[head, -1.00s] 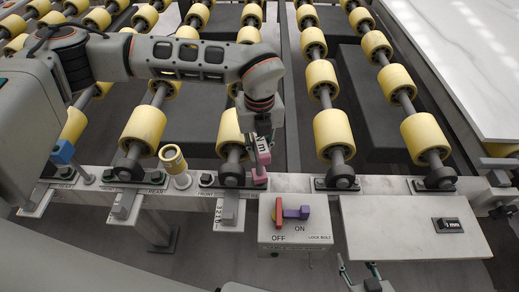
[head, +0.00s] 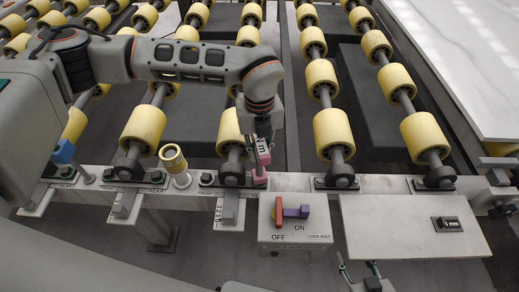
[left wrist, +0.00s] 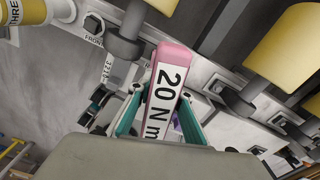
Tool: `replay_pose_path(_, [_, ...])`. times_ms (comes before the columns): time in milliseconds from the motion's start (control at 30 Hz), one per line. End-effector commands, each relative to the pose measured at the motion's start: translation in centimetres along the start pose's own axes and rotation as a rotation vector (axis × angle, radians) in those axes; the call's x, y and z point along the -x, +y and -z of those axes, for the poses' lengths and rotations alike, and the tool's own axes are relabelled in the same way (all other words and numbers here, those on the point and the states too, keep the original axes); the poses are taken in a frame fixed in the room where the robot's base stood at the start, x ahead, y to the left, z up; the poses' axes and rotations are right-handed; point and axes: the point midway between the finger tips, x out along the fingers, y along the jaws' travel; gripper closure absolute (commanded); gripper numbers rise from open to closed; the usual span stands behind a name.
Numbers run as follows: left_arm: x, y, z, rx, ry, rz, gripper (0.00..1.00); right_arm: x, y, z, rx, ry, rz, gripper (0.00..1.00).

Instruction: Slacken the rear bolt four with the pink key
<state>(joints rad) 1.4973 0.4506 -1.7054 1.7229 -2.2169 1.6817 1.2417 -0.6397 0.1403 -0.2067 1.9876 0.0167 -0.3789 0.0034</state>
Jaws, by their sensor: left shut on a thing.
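The pink key (head: 265,158), with a white "20 N m" label, is held by my left gripper (head: 262,140) over the pale beam. It also shows in the left wrist view (left wrist: 165,85) between teal fingers. Its pink lower end (head: 259,180) is down at the beam, beside a roller bracket; the arm and key hide any bolt under it. A dark bolt (head: 207,179) stands at the FRONT label to the left. I cannot tell which bolt is rear four. My right gripper (head: 358,270) shows at the bottom edge, fingers apart and empty.
A yellow cylinder (head: 173,160) and a blue block (head: 62,152) stand to the left. A plate with a small display (head: 447,225) lies right. A stone slab (head: 460,60) is at upper right.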

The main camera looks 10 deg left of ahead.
Motion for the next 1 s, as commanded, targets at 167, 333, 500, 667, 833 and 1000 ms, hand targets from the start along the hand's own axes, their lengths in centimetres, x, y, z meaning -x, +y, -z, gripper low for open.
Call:
replay_pose_path(167, [-0.4,-0.03,-0.02,0.0,-0.001,0.001,1.0,-0.05,-0.02,-0.17,0.0,-0.001,0.0,0.6])
replay_pose_path(333, [-0.77,-0.04,-0.02,0.0,-0.001,0.001,1.0,-0.09,-0.05,-0.31,-0.001,-0.003,0.0,0.6])
replay_pose_path(500, [-0.9,-0.05,-0.03,0.0,-0.001,0.001,1.0,-0.09,-0.05,-0.34,-0.001,-0.003,0.0,0.6])
replay_pose_path(667, [-0.88,-0.05,-0.03,0.0,-0.001,0.001,1.0,-0.09,-0.04,-0.33,-0.001,-0.003,0.0,0.6])
replay_pose_path(833, [-0.82,-0.04,0.0,0.015,-0.001,0.001,1.0,-0.02,-0.04,-0.18,-0.003,-0.001,0.001,0.6])
replay_pose_path(1000, [-0.64,-0.05,-0.02,0.172,-0.001,0.002,1.0,0.3,-0.08,0.32,-0.01,0.001,0.003,0.6])
